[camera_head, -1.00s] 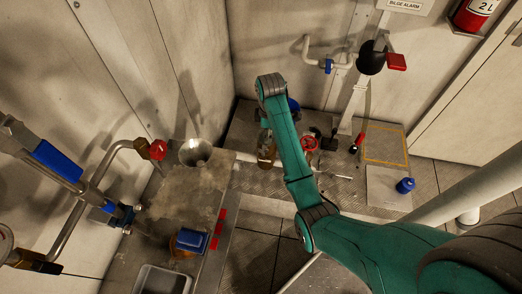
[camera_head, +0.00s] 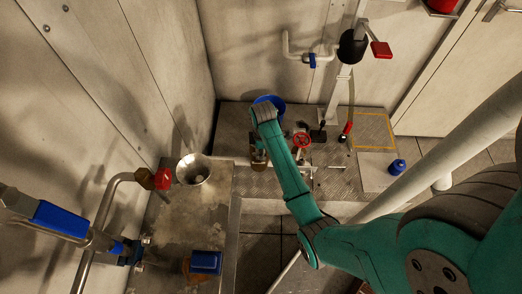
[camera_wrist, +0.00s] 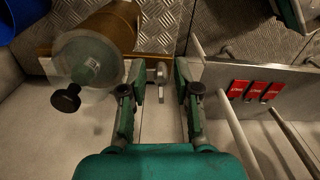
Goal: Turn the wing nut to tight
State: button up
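A small grey metal piece that looks like the wing nut (camera_wrist: 161,72) is in the wrist view, beside a clear-ended brown cylinder (camera_wrist: 105,45) with a black knob (camera_wrist: 66,98). My gripper (camera_wrist: 158,82) is open, with one green finger on each side of the line to that piece. The piece shows between and just beyond the fingertips; I see no clear contact. In the head view my arm reaches over the back bench, and its wrist hides the gripper and the wing nut. Part of the brown cylinder (camera_head: 258,160) shows below it.
A blue bucket (camera_head: 270,102) stands behind my wrist. A red handwheel (camera_head: 301,139) and a red-handled lever (camera_head: 346,129) are to its right. A panel with red tags (camera_wrist: 255,90) and pale rods lies right of my gripper. A metal funnel (camera_head: 194,170) is at left.

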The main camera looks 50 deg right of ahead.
grip_shut()
jog(key=shift+a+m, duration=0.1)
jog(key=shift+m, duration=0.7)
grip_release()
jog(key=shift+r, duration=0.1)
